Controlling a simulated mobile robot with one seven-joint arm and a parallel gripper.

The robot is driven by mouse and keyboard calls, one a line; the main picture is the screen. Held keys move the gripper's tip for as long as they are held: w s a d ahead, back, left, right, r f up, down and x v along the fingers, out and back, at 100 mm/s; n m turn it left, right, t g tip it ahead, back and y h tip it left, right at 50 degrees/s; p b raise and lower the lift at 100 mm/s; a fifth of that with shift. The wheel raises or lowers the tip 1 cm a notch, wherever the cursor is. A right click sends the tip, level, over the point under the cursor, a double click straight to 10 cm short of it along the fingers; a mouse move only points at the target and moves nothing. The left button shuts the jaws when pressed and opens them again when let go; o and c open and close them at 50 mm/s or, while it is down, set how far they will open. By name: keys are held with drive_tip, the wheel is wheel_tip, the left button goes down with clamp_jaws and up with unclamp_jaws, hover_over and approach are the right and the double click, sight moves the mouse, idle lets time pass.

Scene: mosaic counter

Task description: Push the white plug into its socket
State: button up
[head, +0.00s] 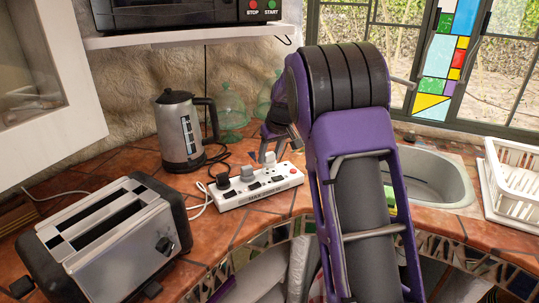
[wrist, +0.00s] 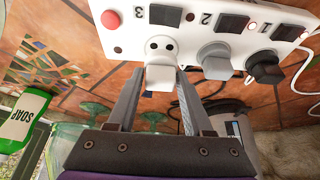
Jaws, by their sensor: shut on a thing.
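The white plug (wrist: 160,77) is between the two fingertips of my gripper (wrist: 161,84) in the wrist view. In the head view the plug (head: 270,158) shows small below my gripper (head: 268,149), near the red-button end of the white power strip (head: 236,198). My gripper is shut on the plug. A white socket with two dark holes (wrist: 160,46) shows just beyond the plug in the wrist view, so the plug is not seated over these holes. Its prongs are hidden, and I cannot tell how large the gap is.
A grey-white plug (wrist: 214,60) and a black plug (wrist: 265,67) sit in the strip beside it. A kettle (head: 180,130) stands behind, a toaster (head: 105,235) at left, and a sink (head: 430,178) and white rack (head: 515,180) at right. A green soap bottle (wrist: 24,115) shows in the wrist view.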

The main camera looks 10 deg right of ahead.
drive_tip(key=shift+f+b, duration=0.75)
drive_tip(key=shift+f, duration=0.35)
idle(0.3)
drive_tip(key=o, duration=1.3)
drive_tip(key=shift+r, duration=0.15)
